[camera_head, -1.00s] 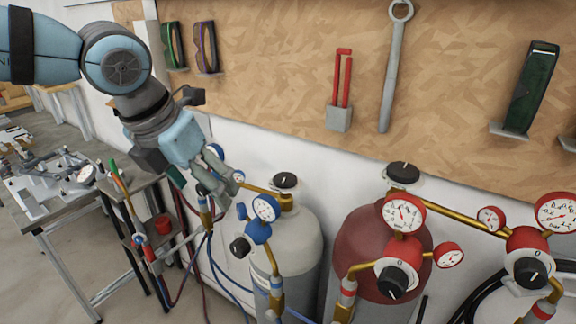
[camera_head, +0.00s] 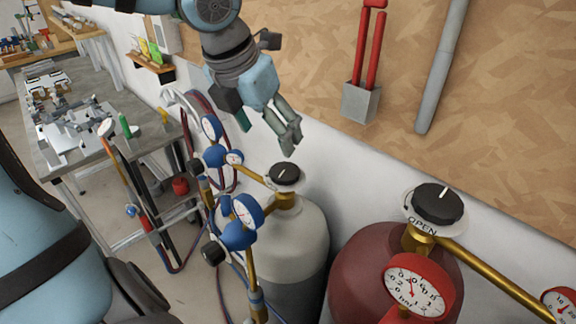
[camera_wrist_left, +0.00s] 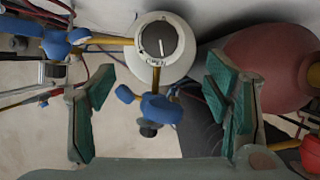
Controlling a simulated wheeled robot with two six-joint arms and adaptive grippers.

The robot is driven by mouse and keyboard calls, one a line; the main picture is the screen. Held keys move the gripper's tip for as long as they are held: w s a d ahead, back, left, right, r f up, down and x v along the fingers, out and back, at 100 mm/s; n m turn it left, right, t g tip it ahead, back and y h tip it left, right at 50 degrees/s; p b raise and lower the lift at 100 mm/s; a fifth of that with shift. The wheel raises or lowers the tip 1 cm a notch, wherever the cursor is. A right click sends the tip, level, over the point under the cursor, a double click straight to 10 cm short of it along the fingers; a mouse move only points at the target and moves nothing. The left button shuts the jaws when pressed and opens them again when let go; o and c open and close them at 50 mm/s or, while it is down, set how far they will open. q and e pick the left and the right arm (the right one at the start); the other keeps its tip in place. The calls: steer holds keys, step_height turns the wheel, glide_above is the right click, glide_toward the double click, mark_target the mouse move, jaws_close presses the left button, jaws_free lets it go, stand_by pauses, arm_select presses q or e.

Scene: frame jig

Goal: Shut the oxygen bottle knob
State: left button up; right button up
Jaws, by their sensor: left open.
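The oxygen bottle (camera_head: 302,240) is the pale grey cylinder with blue gauges. Its black knob (camera_head: 285,174) with a white mark line sits on top. In the left wrist view the knob (camera_wrist_left: 159,40) shows from above on a white disc that reads OPEN. My left gripper (camera_head: 290,142) is just above the knob in the head view, pointing down and apart from it. In the wrist view its two green-padded fingers (camera_wrist_left: 160,100) are spread wide with nothing between them, and the knob lies beyond them, near the top. My right gripper is out of view.
A dark red bottle (camera_head: 385,270) with its own black knob (camera_head: 438,203) and red gauge (camera_head: 418,285) stands to the right. Blue gauges (camera_head: 241,220) and brass pipes stand left of the oxygen bottle. The wall board (camera_head: 520,140) is close behind.

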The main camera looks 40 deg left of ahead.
arm_select(q)
steer(key=b, duration=0.3)
glide_toward(283, 171)
step_height(283, 171, down, 3)
steer(key=w+f, duration=0.1)
steer(key=w+f+b, duration=0.1)
steer(key=f, duration=0.1)
steer(key=w+f, duration=0.1)
steer(key=f, duration=0.1)
steer(key=shift+w+a, duration=0.2)
steer(key=shift+w, duration=0.2)
steer(key=shift+s+r, duration=0.15)
steer(key=shift+s, duration=0.1)
steer(key=shift+c, duration=0.2)
steer(key=shift+d, duration=0.1)
steer(key=c, duration=1.1)
steer(key=shift+w, duration=0.1)
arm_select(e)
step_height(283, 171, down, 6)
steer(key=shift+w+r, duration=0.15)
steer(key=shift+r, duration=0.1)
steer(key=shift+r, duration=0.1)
